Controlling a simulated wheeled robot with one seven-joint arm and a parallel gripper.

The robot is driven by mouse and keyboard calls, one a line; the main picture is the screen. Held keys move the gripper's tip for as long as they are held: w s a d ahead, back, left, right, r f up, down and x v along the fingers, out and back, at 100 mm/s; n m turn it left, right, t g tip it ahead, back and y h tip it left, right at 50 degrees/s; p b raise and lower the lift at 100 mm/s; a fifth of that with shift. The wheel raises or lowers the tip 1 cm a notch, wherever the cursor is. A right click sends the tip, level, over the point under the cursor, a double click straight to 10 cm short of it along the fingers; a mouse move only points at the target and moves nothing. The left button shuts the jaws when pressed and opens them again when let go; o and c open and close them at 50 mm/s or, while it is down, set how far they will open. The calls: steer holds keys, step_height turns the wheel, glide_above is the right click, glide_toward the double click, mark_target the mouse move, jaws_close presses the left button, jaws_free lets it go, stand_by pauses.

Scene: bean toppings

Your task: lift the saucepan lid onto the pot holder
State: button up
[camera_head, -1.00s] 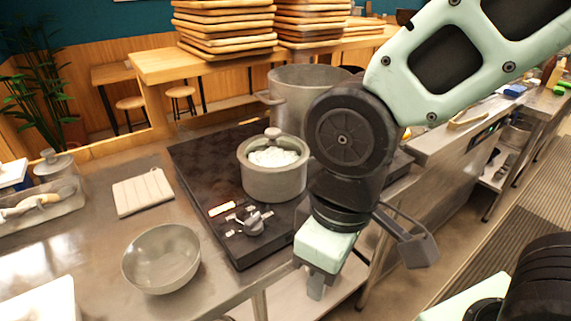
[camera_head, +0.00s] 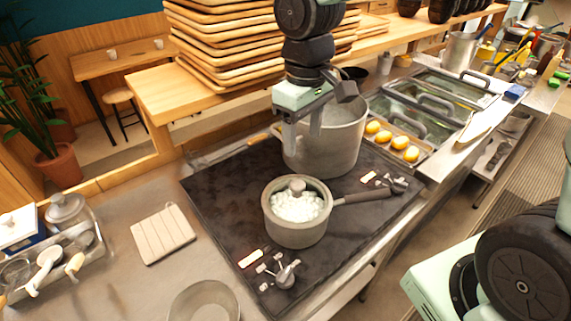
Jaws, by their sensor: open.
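The saucepan (camera_head: 296,229) sits on the dark cooktop with its handle pointing right. Its lid (camera_head: 297,186) is on top, with a round grey knob; white contents show through it. The pot holder (camera_head: 162,233) is a pale, ribbed square pad lying flat on the counter left of the cooktop. My gripper (camera_head: 303,140) is open and empty, fingers pointing down. In the picture it is above the lid knob and overlaps the large pot behind; its exact height and depth are hard to tell.
A large pot (camera_head: 345,140) stands on the cooktop (camera_head: 226,190) behind the saucepan. A grey bowl (camera_head: 203,302) is at the front edge of view. A utensil caddy (camera_head: 55,265) is left of the pot holder. Stacked wooden trays (camera_head: 225,50) stand behind. The counter around the pot holder is clear.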

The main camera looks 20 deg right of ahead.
steer(key=w+r, duration=0.1)
steer(key=w, duration=0.1)
steer(key=p, duration=0.2)
glide_toward(297, 183)
steer(key=f, duration=0.3)
steer(key=s+f, duration=0.1)
steer(key=f, duration=0.1)
steer(key=shift+d, duration=0.1)
steer(key=shift+w+f+p, duration=0.2)
steer(key=shift+f+p, duration=0.45)
steer(key=shift+f, duration=0.7)
steer(key=shift+w+f+p, duration=0.15)
steer(key=shift+f+p, duration=0.45)
steer(key=shift+f, duration=0.75)
steer(key=c, duration=1.2)
steer(key=shift+c, duration=0.2)
steer(key=shift+r, duration=0.1)
